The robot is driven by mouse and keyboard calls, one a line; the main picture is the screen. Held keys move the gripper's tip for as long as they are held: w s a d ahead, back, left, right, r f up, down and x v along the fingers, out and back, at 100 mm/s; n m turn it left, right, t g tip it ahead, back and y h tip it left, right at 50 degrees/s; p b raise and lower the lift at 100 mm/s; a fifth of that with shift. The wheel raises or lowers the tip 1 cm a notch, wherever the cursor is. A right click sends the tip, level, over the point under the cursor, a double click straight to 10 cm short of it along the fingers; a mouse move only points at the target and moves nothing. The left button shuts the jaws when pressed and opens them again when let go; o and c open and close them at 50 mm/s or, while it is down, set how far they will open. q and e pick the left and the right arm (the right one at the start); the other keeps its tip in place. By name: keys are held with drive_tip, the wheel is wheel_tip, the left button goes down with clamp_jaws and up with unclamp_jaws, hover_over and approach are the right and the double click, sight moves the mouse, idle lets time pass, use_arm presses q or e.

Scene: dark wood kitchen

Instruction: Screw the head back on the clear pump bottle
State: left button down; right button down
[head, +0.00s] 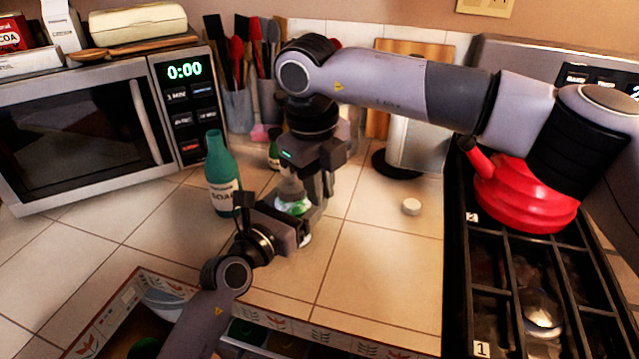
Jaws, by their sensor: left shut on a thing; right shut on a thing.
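The clear pump bottle (291,193), with a green and white label, stands on the tiled counter in the middle of the head view. My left gripper (292,222) comes in from the lower left and is shut on the bottle's lower body. My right gripper (309,182) comes down from above and is shut at the bottle's top. The pump head is mostly hidden by the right gripper. I cannot tell how it sits on the neck.
A teal soap bottle (221,175) stands just left, and a small dark green bottle (274,150) stands behind. A small white round piece (411,207) lies to the right. The microwave (95,125), stove (455,270) and red kettle (525,195) flank the counter.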

drive_tip(key=c, duration=1.1)
unclamp_jaws()
drive_tip(key=shift+r, duration=0.1)
wheel_tip(320, 180, up, 12)
drive_tip(key=a, duration=0.1)
drive_tip(key=shift+s, duration=0.45)
use_arm(q)
unclamp_jaws()
drive_tip(key=shift+v, duration=3.6)
use_arm(e)
drive_tip(key=shift+r, duration=0.15)
